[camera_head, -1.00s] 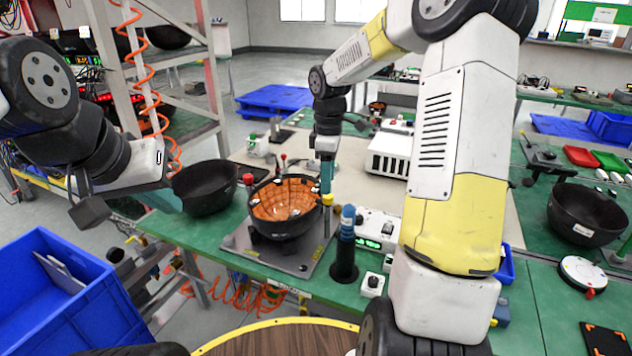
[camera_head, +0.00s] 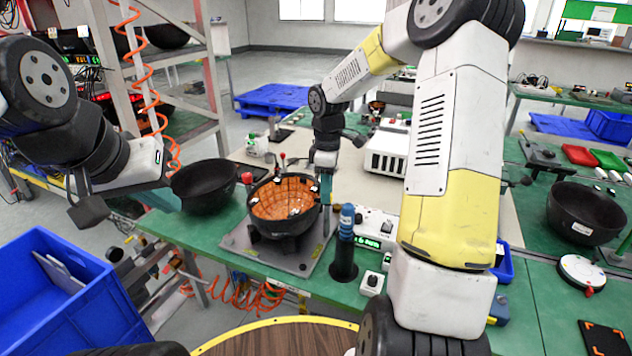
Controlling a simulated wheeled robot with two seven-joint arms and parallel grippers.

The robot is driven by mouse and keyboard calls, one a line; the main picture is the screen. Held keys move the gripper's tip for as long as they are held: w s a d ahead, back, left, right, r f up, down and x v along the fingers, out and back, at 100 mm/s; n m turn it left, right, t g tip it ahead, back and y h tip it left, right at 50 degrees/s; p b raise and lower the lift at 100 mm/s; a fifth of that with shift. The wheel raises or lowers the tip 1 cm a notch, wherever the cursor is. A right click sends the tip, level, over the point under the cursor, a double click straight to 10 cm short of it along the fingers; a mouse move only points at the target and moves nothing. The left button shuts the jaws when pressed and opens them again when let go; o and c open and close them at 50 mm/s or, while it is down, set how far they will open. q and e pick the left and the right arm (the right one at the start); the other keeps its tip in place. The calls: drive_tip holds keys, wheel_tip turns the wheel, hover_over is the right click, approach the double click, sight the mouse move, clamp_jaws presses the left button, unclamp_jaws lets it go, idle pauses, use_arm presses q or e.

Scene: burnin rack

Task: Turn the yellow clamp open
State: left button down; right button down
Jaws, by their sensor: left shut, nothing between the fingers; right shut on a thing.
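The black bowl-shaped fixture with an orange gridded inside (camera_head: 284,204) sits on a grey plate (camera_head: 240,240) on the green bench. My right gripper (camera_head: 326,192) points down at the bowl's right rim, shut on what I take to be the yellow clamp. The clamp itself is hidden behind the fingers, so its angle cannot be told. A red knob (camera_head: 247,178) stands at the bowl's left rim.
The plain black bowl (camera_head: 205,186) stands left of the fixture. A blue-topped black cylinder (camera_head: 345,245) and a white box with a green display (camera_head: 375,228) stand close on the right. A blue crate (camera_head: 75,290) is at lower left.

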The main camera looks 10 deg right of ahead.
drive_tip(key=shift+m, duration=0.3)
drive_tip(key=m, duration=0.3)
drive_tip(key=shift+w, duration=0.1)
drive_tip(key=m, duration=0.9)
drive_tip(key=shift+d+m, duration=0.15)
drive_tip(key=shift+m, duration=2.15)
drive_tip(key=c, duration=1.1)
unclamp_jaws()
drive_tip(key=shift+c, duration=0.2)
